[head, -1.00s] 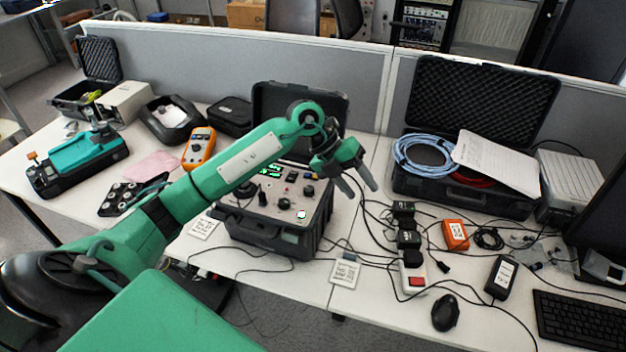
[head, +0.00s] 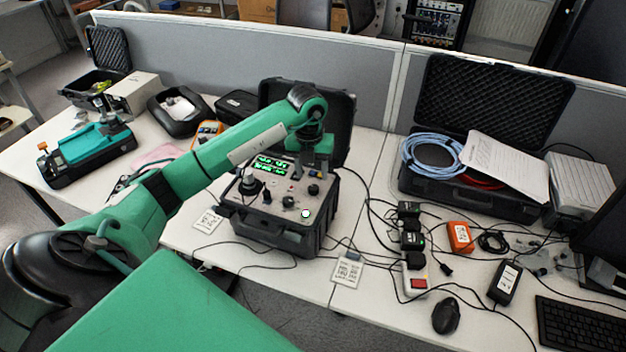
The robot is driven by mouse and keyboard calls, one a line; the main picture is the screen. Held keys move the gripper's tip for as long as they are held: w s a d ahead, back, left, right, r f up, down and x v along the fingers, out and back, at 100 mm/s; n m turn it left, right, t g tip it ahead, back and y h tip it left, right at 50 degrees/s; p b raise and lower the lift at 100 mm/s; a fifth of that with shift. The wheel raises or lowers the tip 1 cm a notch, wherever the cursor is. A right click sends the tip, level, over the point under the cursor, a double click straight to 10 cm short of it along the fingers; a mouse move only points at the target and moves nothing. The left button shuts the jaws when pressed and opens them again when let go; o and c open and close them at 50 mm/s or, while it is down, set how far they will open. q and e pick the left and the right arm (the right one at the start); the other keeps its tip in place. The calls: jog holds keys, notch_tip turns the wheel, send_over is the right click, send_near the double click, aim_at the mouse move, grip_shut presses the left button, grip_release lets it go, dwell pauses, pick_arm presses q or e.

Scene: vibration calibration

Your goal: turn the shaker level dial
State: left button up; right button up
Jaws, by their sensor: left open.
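The shaker unit (head: 270,232) is an open black case with a grey control panel, standing on the white table in the middle of the head view. Its panel has a green lit display (head: 270,166), a black knob (head: 313,189) at the right, another dark knob (head: 288,202) near the front and a round white-lit spot (head: 306,213). I cannot read which knob is the level dial. My left gripper (head: 310,174) is open and points down over the panel's back right part, just behind the right knob. Whether it touches the panel is unclear. My right gripper is out of view.
The open lid of the unit (head: 345,125) stands behind my gripper. A round shaker head (head: 249,185) sits on the panel's left. Cables and a power strip (head: 415,280) lie to the right. An orange multimeter (head: 207,132) is partly behind my left arm.

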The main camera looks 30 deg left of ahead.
aim_at(313, 187)
pick_arm(q)
jog(key=shift+d+f+p, duration=0.15)
jog(key=shift+f+p, duration=0.25)
jog(key=shift+f, duration=2.2)
jog(key=c, duration=1)
